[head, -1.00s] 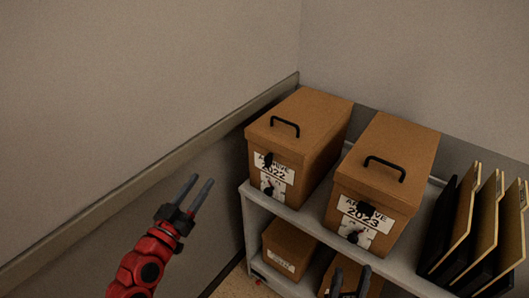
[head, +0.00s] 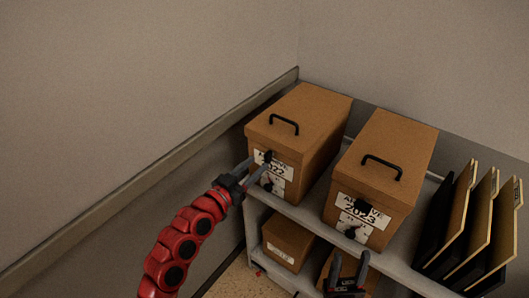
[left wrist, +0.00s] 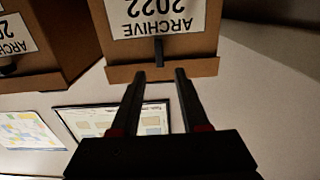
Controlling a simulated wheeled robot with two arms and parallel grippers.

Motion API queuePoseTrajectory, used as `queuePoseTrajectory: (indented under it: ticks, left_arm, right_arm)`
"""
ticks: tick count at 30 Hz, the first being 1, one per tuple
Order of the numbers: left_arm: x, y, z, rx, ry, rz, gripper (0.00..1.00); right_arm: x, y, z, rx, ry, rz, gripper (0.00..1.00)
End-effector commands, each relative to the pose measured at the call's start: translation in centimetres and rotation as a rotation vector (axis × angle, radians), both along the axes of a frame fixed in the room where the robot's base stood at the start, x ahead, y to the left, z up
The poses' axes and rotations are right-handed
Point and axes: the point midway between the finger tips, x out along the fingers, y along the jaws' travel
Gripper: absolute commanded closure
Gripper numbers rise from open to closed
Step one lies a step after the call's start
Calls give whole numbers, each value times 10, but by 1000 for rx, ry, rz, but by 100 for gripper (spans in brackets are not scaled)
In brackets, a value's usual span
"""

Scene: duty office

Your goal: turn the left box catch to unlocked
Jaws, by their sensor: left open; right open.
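The left box (head: 313,115) is brown, labelled ARCHIVE 2022, and stands on the shelf's left end. A dark catch part (head: 268,156) sits at the lid edge on its front. In the left wrist view, the box is upside down and this part shows as a short upright black bar (left wrist: 158,52). My left gripper (head: 258,169) is open in front of the box, its fingers overlapping the label's left side. In the wrist view its fingertips (left wrist: 160,74) straddle the bar's line, with no clear grip. A lower black piece on the label is hard to make out. My right gripper (head: 349,258) is open and empty, low in front.
A second brown box (head: 390,150), labelled ARCHIVE 2023, stands to the right. Several upright folders (head: 488,215) stand further right on the grey shelf (head: 310,217). A smaller box (head: 288,240) is below. The wall is close on the left.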

Motion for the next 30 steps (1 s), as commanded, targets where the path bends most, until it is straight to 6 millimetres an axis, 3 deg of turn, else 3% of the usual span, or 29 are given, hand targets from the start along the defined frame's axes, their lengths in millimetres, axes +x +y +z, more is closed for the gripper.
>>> queuePoseTrajectory:
  ticks: [3,9,20,23,28,30]
  left_arm:
    - [19,-15,4,-1,-2,-2,55]
    - [37,-27,1,0,0,0,55]
    - [42,-30,0,-1,-1,1,55]
    - [42,-30,0,-1,-1,1,68]
    - [42,-30,0,-1,-1,1,98]
    - [42,-30,0,-1,-1,1,100]
  right_arm:
    - [0,0,7,0,0,0,50]
    - [0,0,9,0,0,0,50]
    - [0,0,9,0,0,0,50]
    - [0,0,9,0,0,0,50]
    - [0,0,9,0,0,0,50]
    - [0,0,9,0,0,0,50]
